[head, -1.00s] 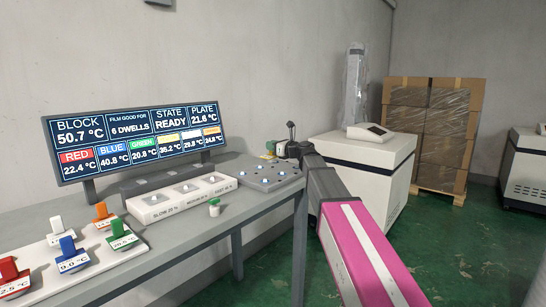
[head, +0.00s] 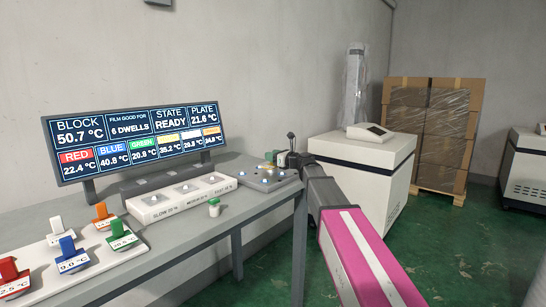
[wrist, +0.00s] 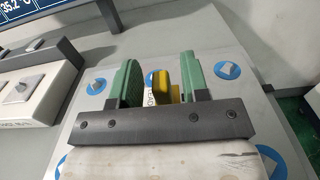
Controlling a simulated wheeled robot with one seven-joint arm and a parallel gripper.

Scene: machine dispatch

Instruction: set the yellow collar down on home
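The yellow collar (wrist: 161,86) stands on the grey plate between my gripper's two green fingers in the wrist view. My gripper (wrist: 160,84) is open, with a gap showing on either side of the collar's upright tab. The collar's lower part is mostly hidden by the dark gripper bar. In the head view my gripper (head: 281,158) is low over the far right end of the bench, at the plate (head: 258,183) with several blue-ringed spots. Printed letters show beside the collar, partly covered; I cannot tell whether this spot is home.
Red, blue, orange and green handled collars stand on a white rack (head: 97,246) at left. A display (head: 140,138) stands behind. A white cabinet (head: 362,170) is beyond the bench.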

